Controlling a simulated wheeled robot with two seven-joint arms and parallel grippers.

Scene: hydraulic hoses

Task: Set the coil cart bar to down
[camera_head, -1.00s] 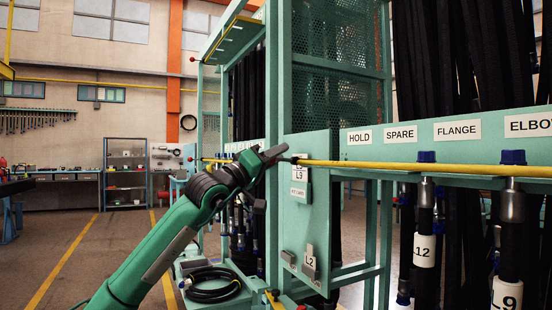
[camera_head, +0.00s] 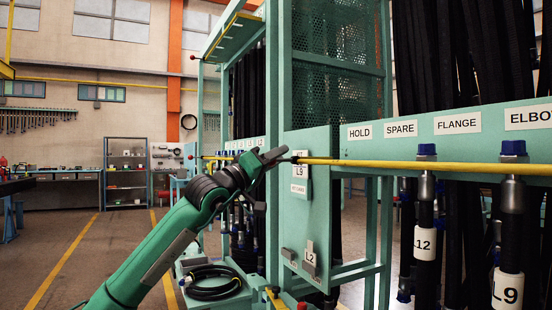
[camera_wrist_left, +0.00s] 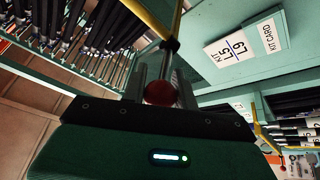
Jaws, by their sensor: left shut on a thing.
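A long yellow bar (camera_head: 420,164) runs level across the front of the green hose rack, just below its label strip. Its left end is at my left gripper (camera_head: 272,158), in front of the green panel. In the left wrist view, my left gripper (camera_wrist_left: 160,92) is shut around a red knob (camera_wrist_left: 160,94), and the yellow bar (camera_wrist_left: 177,18) runs away beyond it. The fingers hide part of the knob. A small base with a coiled black hose (camera_head: 210,283) stands below my left forearm. My right gripper is not in view.
Black hoses with blue caps (camera_head: 427,150) hang close behind the bar at the right, under labels such as FLANGE (camera_head: 458,123). The green panel (camera_head: 315,205) with an L9 card is right beside the gripper. Open floor (camera_head: 115,255) lies to the left.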

